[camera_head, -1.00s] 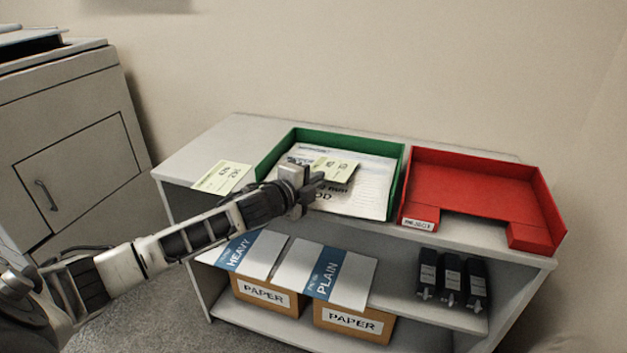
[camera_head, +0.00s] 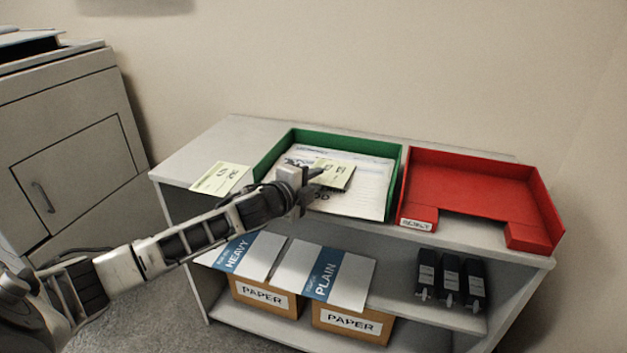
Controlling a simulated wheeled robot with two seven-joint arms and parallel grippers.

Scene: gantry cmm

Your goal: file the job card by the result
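A pale yellow card (camera_head: 338,177) with dark print is in the green tray (camera_head: 395,180), over the white printed sheets (camera_head: 362,198). I cannot tell whether it rests flat on the sheets or sits slightly above them. My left gripper (camera_head: 314,176) reaches over the tray's front left side, its fingertips at the card's left edge. Whether the fingers are closed on the card is too small to tell. A second yellow card (camera_head: 221,178) lies on the cabinet top left of the green tray. The red tray (camera_head: 465,182), right of the green one, is empty. My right gripper is out of view.
The open cabinet (camera_head: 210,150) holds a HEAVY pack (camera_head: 250,252), a PLAIN pack (camera_head: 325,274), PAPER boxes (camera_head: 262,297) and several black bottles (camera_head: 449,276) below. A grey machine (camera_head: 70,140) stands at left. The cabinet top's back left is clear.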

